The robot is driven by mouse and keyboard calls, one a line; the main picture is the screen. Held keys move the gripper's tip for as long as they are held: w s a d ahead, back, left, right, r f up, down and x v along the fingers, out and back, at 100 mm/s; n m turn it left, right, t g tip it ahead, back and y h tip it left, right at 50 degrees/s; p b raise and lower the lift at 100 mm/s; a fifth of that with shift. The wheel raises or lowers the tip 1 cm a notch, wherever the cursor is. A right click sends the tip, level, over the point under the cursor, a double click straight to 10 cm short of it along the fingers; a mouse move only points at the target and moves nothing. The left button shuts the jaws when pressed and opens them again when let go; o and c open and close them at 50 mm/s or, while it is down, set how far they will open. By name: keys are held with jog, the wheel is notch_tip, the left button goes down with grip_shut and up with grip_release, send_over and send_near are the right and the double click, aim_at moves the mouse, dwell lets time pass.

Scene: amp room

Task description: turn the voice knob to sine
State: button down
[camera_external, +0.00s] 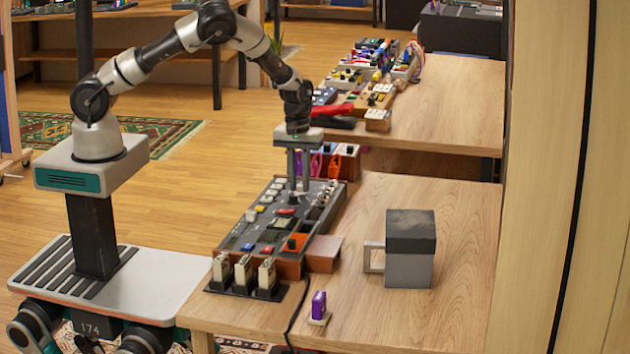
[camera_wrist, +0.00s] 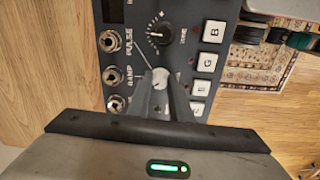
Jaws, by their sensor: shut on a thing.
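The dark control panel (camera_external: 262,228) lies on the near wooden table, with coloured buttons and knobs on it. My gripper (camera_external: 298,188) reaches straight down onto its far part. In the wrist view my gripper (camera_wrist: 160,84) is shut on a small pale knob (camera_wrist: 159,75), taken to be the voice knob. A thin line runs from it up-left towards the word PULSE; another label below that looks like RAMP. No sine label is readable, and the fingers hide part of the panel. A black knob (camera_wrist: 159,34) with a white pointer sits just above, apart from the fingers.
Metal jacks (camera_wrist: 111,76) line the panel's left side and lettered white buttons (camera_wrist: 207,62) its right in the wrist view. A grey mug-like block (camera_external: 410,262) and a purple item (camera_external: 318,305) stand on the near table. White-topped switches (camera_external: 243,270) stand at the panel's front.

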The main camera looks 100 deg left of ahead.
aim_at(298, 186)
jog(key=shift+n, duration=1.1)
jog(key=c, duration=1.6)
grip_release()
jog(key=shift+r, duration=0.15)
jog(key=r, duration=0.5)
jog(key=r+p, duration=0.1)
jog(key=r, duration=1.1)
jog(key=shift+s+r, duration=0.1)
jog(key=shift+s, duration=0.15)
